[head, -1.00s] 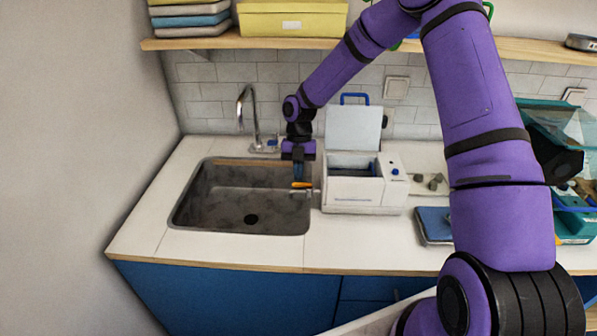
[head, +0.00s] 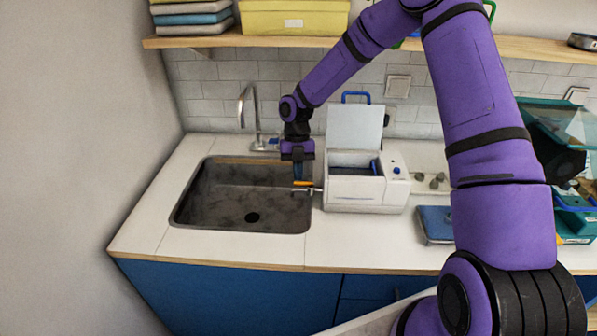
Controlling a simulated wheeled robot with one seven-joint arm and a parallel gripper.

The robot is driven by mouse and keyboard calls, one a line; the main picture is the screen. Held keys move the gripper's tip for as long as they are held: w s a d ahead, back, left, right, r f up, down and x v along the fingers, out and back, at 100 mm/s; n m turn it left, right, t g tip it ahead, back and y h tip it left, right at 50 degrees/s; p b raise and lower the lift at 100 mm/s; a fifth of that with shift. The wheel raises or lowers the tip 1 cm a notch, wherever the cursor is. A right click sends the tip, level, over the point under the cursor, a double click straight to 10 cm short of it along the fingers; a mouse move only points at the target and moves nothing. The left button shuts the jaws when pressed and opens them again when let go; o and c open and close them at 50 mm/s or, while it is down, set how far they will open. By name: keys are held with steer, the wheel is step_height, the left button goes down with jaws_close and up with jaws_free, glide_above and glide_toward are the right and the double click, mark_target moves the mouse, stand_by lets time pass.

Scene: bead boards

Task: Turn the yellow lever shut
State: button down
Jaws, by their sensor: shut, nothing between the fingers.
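The yellow lever (head: 303,183) is a small yellow-orange bar on a grey tap or valve (head: 308,190) that sticks out from the left side of the white box toward the sink. My gripper (head: 298,172) points down right at the lever, over the sink's right edge. Its fingers are shut with nothing between them. The fingertips are close to the lever's left part; I cannot tell whether they touch it.
The white box (head: 367,190) with its lid raised stands on the counter right of the sink (head: 240,212). A faucet (head: 248,108) rises behind the sink. A blue flat item (head: 436,224) lies to the right. The counter left of the sink is clear.

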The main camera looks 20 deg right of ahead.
mark_target(299, 183)
steer(key=shift+s+a, duration=0.15)
steer(key=shift+s+a+n+h, duration=0.35)
steer(key=shift+s+n, duration=0.15)
steer(key=shift+n, duration=0.3)
steer(key=s, duration=0.3)
steer(key=shift+s+a, duration=0.1)
steer(key=shift+a, duration=0.1)
steer(key=shift+s+n, duration=0.15)
steer(key=shift+n, duration=0.15)
steer(key=shift+d, duration=0.2)
